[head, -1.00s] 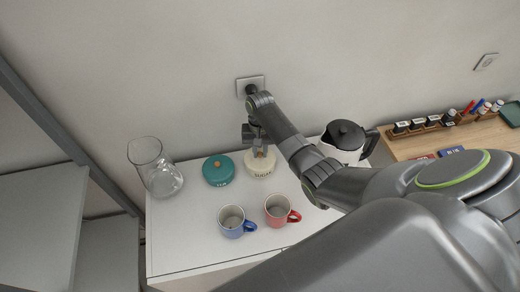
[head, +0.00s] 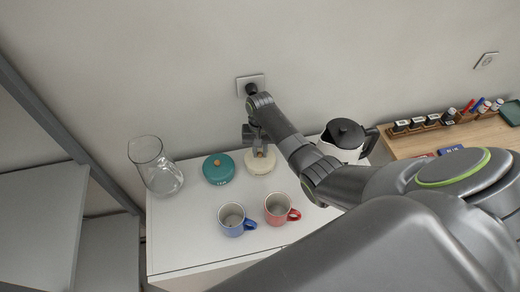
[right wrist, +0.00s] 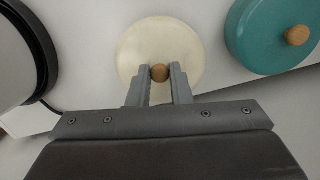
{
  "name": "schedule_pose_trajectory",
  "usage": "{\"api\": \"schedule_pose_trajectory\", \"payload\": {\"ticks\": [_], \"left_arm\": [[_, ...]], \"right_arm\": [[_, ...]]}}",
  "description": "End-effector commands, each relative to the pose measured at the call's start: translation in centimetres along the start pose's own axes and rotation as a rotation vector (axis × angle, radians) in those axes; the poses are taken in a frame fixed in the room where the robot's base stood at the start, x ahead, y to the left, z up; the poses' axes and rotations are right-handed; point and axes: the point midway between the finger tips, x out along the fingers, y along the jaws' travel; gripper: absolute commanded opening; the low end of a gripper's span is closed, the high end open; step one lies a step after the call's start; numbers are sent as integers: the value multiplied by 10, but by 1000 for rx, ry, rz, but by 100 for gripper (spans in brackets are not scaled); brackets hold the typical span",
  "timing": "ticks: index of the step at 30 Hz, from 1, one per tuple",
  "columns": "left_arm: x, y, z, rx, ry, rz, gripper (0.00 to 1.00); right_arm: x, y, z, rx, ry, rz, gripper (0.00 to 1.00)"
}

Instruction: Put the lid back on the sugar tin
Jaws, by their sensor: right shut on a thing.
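The cream lid (right wrist: 150,45) is round with a small wooden knob. My right gripper (right wrist: 160,73) is shut on that knob, one finger on each side. In the head view the gripper (head: 259,150) comes down over the cream sugar tin (head: 263,171) from above. The lid and the tin line up there, and the lid and fingers hide the tin's mouth. I cannot tell whether the lid touches the rim. My left gripper is out of view.
A teal tin (head: 218,169) stands just left of the sugar tin. A blue mug (head: 231,220) and a red mug (head: 277,210) stand in front. A glass jar (head: 158,170) is at the left, and a black-and-white jug (head: 342,140) at the right. The front left counter (head: 185,240) is clear.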

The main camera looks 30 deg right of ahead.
Motion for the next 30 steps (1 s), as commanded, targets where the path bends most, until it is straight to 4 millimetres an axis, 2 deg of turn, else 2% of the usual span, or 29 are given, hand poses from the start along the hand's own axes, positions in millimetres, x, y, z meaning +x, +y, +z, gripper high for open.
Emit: {"api": "schedule_pose_trajectory", "payload": {"ticks": [10,11,16,25,30], "left_arm": [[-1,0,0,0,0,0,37],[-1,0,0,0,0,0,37],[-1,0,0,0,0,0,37],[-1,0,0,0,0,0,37],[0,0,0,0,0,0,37]], "right_arm": [[3,0,1,0,-2,0,0],[3,0,1,0,-3,0,22],[3,1,1,1,-4,2,44],[1,2,1,2,-4,4,44],[-20,1,0,1,2,1,44]]}}
